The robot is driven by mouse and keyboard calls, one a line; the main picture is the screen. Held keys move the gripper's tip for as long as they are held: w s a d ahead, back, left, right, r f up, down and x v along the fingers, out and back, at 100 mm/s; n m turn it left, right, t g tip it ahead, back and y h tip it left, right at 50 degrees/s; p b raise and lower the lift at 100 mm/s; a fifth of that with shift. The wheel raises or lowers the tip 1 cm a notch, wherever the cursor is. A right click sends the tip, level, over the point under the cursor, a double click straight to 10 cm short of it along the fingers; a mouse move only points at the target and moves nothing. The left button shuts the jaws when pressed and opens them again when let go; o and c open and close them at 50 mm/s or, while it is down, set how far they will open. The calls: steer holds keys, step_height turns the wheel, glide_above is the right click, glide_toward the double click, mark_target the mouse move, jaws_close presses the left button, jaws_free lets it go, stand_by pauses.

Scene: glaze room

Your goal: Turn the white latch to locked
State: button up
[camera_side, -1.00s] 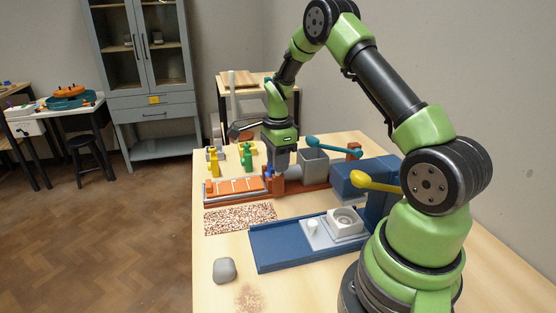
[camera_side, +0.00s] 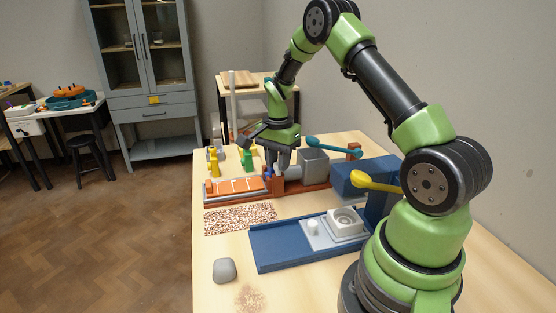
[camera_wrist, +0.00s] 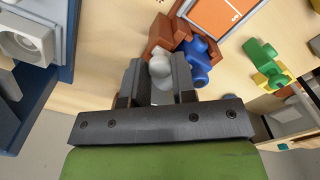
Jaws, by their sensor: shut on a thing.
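A white rounded piece (camera_wrist: 159,65), which looks like the white latch, sits between the two fingers of my gripper (camera_wrist: 160,78) in the wrist view. My gripper is shut on it, and the fingers hide most of it. In the side view my gripper (camera_side: 279,170) points down at the red-brown fixture (camera_side: 310,187) at the back of the table. A blue knobbed piece (camera_wrist: 198,58) is close beside the right finger in the wrist view. The latch's locked or unlocked position cannot be read.
An orange panel (camera_side: 236,186) lies left of my gripper, a grey box (camera_side: 314,163) and a teal lever (camera_side: 328,146) to its right. Yellow (camera_side: 213,164) and green (camera_side: 247,160) pieces stand behind. A blue tray (camera_side: 278,247), speckled mat (camera_side: 240,219) and grey stone (camera_side: 224,270) are nearer.

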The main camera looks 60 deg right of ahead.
steer(key=shift+n, duration=0.4)
steer(key=o, duration=0.9)
step_height(320, 180, up, 10)
steer(key=shift+f, duration=0.1)
stand_by(0.3)
